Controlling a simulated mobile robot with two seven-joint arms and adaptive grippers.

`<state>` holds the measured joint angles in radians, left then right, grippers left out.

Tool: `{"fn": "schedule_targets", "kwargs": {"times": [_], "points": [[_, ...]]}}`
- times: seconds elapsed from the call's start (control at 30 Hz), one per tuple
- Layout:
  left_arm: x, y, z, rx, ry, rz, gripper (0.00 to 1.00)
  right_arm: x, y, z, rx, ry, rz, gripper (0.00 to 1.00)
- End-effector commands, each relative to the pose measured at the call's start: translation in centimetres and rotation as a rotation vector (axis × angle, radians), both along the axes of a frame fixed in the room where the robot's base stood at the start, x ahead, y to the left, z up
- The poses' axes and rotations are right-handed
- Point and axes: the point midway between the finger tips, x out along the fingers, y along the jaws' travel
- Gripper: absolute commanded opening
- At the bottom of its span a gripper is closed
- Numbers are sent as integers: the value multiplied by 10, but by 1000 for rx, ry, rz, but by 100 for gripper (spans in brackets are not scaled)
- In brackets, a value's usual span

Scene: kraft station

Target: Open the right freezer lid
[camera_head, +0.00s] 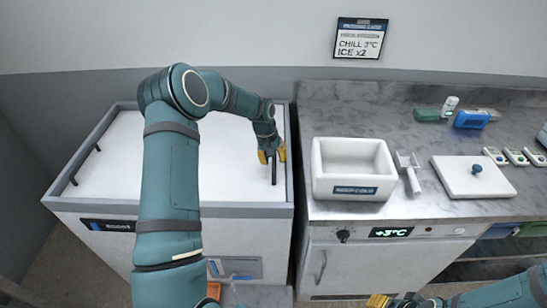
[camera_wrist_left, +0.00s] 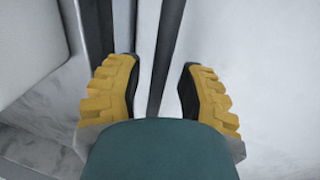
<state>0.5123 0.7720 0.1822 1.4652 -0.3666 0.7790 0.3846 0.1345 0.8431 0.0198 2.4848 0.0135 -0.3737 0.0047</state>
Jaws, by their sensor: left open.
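The chest freezer (camera_head: 170,209) stands at the left with a grey rim and a flat white top. The right freezer lid (camera_head: 235,170) looks shut; my left arm hides part of the top and any seam between lids. Its dark bar handle (camera_head: 274,172) runs along the lid's right side. My left gripper (camera_head: 271,156) is open over this handle. In the left wrist view, the handle (camera_wrist_left: 165,55) runs between the two yellow fingers, with a gap on both sides. My right gripper (camera_head: 385,301) shows only in part at the bottom edge.
Another dark handle (camera_head: 84,166) is at the freezer's left side. Right of the freezer, a marble counter (camera_head: 400,120) holds a white bin (camera_head: 350,150), a scoop (camera_head: 410,172) and a white board-like lid (camera_head: 472,178). A narrow gap separates freezer and counter.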

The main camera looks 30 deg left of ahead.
Motion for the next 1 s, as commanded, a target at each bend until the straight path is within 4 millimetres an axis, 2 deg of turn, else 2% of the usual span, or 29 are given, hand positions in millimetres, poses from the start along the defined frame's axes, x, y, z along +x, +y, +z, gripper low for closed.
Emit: {"fn": "schedule_targets", "kwargs": {"times": [0.03,0.07,0.1,0.53,0.67,0.87,1.0], "points": [[0,0,0,0,0,0,17,0,0,0,0,0,0,47],[0,0,0,0,0,0,6,0,0,0,0,0,0,47],[0,0,0,0,0,0,0,0,0,0,0,0,0,47],[-1,0,-1,-1,3,-1,0,0,0,0,0,0,0,47],[-6,7,-2,0,5,0,0,0,0,0,0,0,0,47],[-26,40,-2,0,7,6,0,0,0,-1,0,0,0,47],[-49,76,-3,1,8,8,0,0,0,-1,0,0,0,47]]}}
